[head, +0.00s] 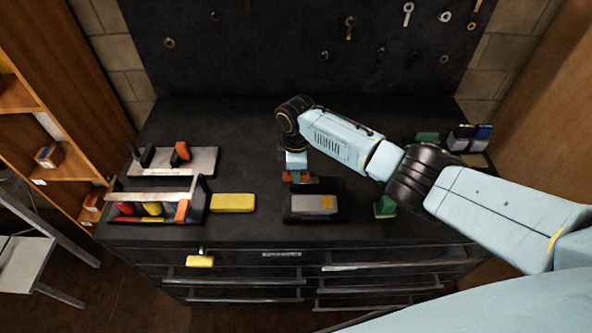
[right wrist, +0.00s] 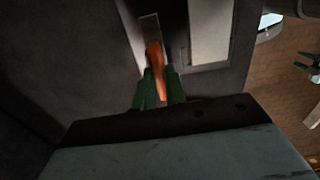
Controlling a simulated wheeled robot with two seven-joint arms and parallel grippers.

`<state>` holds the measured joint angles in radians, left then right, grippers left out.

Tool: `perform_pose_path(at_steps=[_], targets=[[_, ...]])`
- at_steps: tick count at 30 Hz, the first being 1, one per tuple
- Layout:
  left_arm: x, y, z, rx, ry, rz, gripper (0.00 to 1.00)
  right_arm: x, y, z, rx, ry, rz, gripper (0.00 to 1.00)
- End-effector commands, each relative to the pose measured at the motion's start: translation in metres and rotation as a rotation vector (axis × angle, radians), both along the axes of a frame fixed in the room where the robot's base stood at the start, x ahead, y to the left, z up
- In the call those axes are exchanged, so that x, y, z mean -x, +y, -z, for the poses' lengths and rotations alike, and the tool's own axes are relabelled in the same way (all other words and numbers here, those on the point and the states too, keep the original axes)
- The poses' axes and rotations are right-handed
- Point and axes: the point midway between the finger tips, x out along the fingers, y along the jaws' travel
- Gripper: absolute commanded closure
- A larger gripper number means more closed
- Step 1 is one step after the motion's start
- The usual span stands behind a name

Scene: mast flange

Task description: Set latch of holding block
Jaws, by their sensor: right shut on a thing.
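The holding block (head: 305,217) is a dark block on the bench with a grey metal piece (head: 306,204) lying on it. An orange latch lever (head: 313,180) is at its back edge, and it also shows in the right wrist view (right wrist: 155,65). My right gripper (head: 296,178) points down over the back of the block. Its green fingers (right wrist: 159,85) are shut on the orange lever, one on each side. The fingers hide part of the lever. Green tips, probably of my left gripper (right wrist: 308,65), show small at the right of the wrist view.
A yellow block (head: 233,203) lies left of the holding block. A rack (head: 155,194) with coloured pieces and a plate with handles (head: 174,161) stand further left. A green part (head: 385,207) is to the right. Drawers line the bench front, one with a yellow tag (head: 200,261).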

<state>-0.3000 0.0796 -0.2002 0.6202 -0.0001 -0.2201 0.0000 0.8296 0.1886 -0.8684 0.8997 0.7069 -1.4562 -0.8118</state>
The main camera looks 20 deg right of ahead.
Motion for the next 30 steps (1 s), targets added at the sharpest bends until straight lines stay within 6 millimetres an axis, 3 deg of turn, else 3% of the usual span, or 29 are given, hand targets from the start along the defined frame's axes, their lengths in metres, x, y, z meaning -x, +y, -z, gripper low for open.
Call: perform_pose_path(at_steps=[6,7,12,23,30], targets=[[0.000,0.000,0.000,0.000,0.000,0.000,0.64,0.000,0.000,0.000,0.000,-0.001,-0.003,1.00],[0.000,0.000,0.000,0.000,0.000,0.000,0.64,0.000,0.000,0.000,-0.001,-0.001,-0.003,0.86],[0.000,0.000,0.000,0.000,0.000,0.000,0.64,0.000,0.000,0.000,0.000,-0.001,-0.002,0.65],[0.000,0.000,-0.001,0.000,0.000,0.000,0.64,-0.001,0.000,-0.006,0.000,-0.002,-0.001,0.65],[0.000,0.000,-0.003,0.000,0.000,0.000,0.64,-0.001,0.000,-0.048,-0.002,-0.006,-0.003,0.65]])
